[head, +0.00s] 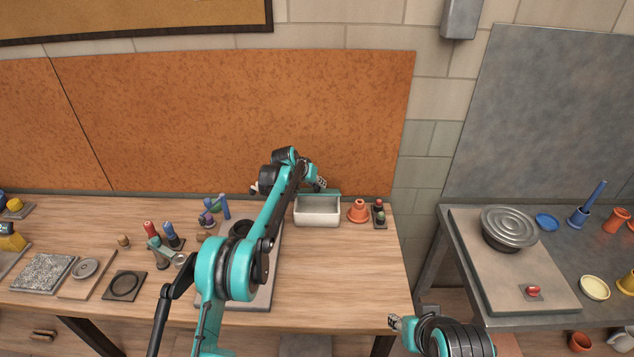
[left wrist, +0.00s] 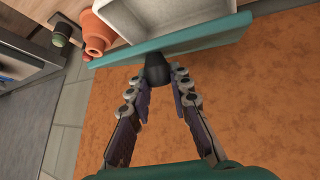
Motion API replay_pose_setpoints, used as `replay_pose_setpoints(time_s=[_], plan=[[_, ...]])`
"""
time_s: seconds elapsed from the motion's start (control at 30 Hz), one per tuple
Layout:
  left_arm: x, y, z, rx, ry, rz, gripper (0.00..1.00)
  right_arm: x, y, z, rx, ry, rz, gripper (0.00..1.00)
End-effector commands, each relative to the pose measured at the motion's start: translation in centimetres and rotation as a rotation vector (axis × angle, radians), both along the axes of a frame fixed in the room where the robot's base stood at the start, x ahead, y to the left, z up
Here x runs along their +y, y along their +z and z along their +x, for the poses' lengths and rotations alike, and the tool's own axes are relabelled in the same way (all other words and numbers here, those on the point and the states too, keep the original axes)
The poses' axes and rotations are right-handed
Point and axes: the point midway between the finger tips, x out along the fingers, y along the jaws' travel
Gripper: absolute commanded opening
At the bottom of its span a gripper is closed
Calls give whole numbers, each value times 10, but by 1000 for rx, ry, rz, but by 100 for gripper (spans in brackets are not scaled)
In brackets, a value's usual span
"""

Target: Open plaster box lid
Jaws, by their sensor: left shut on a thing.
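The plaster box (head: 317,212) is a white open-topped box at the back of the wooden table, with its empty-looking inside showing. Its teal lid (head: 330,194) stands up along the box's back edge, seen nearly edge-on. In the left wrist view the lid (left wrist: 200,40) runs beside the white box (left wrist: 150,14). A black knob (left wrist: 157,68) sticks out from the lid. My left gripper (head: 319,185) is behind the lid; its fingers (left wrist: 157,78) are shut on the knob. My right gripper (head: 394,322) is low at the table's front right corner, away from the box; its jaws are unclear.
Terracotta pots (head: 358,211) stand just right of the box, with a small dark tray of knobs (head: 379,215) beyond. The orange wall panel (head: 230,120) is close behind. The table's right front is clear. A grey bench with a banding wheel (head: 509,227) stands at right.

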Motion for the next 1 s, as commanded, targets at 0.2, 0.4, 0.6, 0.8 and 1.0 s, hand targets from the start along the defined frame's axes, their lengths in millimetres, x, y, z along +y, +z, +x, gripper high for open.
replay_pose_setpoints(time_s=[0.2,0.4,0.6,0.8,1.0], plan=[[0,5,6,51,1,-2,0,0,14,0,0,0,0,40],[0,5,7,67,2,-2,0,0,17,0,0,0,0,40],[0,5,7,68,2,-1,0,0,16,0,0,0,0,40],[0,5,7,68,1,-1,32,0,16,0,0,0,0,40],[0,5,7,68,1,-1,41,0,16,0,0,0,0,40]])
